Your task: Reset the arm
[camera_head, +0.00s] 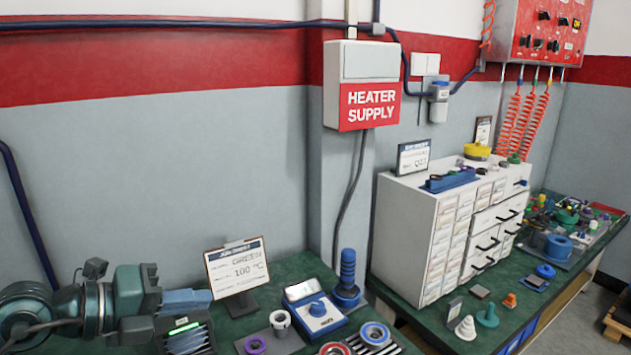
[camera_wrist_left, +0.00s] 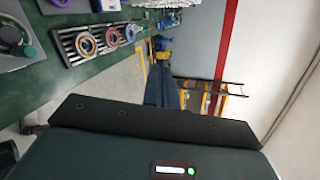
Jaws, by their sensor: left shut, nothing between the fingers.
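My left arm comes in from the left edge in the head view, and its left gripper (camera_head: 195,300) points right, low over the left end of the green table. Its blue-grey fingers are shut with nothing between them. In the left wrist view the closed fingers (camera_wrist_left: 162,86) show beyond the dark gripper body, touching nothing that I can make out. My right gripper is in neither view.
A sign on a stand (camera_head: 237,270) stands just right of my gripper. Rings on a slotted rack (camera_head: 385,345), a blue-white box (camera_head: 314,310) and a blue ribbed post (camera_head: 347,280) stand further right. A white drawer cabinet (camera_head: 405,235) stands on the right-hand bench.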

